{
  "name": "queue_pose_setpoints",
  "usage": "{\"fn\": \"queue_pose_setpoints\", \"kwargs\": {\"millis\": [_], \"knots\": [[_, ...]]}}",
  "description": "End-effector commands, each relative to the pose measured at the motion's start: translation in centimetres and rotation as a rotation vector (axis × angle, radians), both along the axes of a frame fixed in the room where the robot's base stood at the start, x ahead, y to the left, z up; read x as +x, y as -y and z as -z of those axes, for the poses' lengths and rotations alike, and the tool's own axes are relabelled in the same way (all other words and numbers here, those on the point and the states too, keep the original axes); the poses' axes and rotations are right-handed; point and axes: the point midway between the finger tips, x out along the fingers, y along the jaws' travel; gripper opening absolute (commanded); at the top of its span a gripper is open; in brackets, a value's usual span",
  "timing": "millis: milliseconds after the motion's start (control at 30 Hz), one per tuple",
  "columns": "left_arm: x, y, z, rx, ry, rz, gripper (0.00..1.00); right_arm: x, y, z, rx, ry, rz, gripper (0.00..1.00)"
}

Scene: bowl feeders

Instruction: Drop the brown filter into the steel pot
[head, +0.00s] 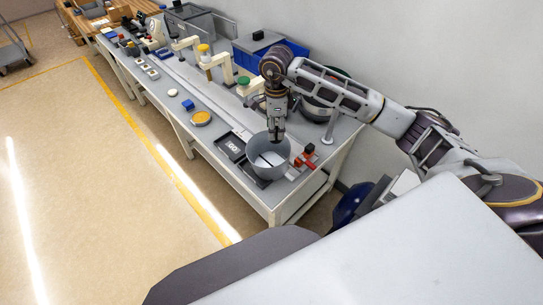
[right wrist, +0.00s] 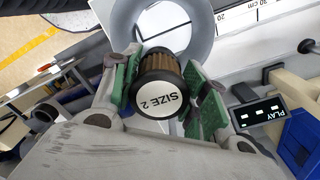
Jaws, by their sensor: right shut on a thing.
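The steel pot (head: 256,164) is a grey, open, round vessel near the front end of the bench. Its rim also shows in the right wrist view (right wrist: 205,35), behind the filter. My right gripper (head: 277,138) points down over the pot in the head view. In the right wrist view its green-padded fingers (right wrist: 160,88) are closed on the sides of the brown filter (right wrist: 153,103). The filter is a ribbed brown cylinder with black ends and a white "SIZE 2" label. The filter is hard to make out in the head view. My left gripper is out of view.
A black device (head: 231,147) lies left of the pot, and a red part (head: 307,152) lies to its right. A yellow disc (head: 201,118) and a blue block (head: 188,104) sit farther along the bench. A blue bin (head: 245,58) stands by the wall.

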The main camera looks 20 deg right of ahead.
Motion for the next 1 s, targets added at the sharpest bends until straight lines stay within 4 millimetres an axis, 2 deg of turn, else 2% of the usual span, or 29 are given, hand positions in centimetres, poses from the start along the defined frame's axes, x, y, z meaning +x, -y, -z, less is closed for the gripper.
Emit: {"fn": "queue_pose_setpoints", "kwargs": {"millis": [467, 1000], "knots": [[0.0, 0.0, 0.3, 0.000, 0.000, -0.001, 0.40, 0.0, 0.0, 0.7, 0.000, -0.001, -0.001, 0.16], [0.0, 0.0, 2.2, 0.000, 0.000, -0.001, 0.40, -0.1, 0.0, 5.0, 0.001, -0.002, -0.002, 0.16]]}}
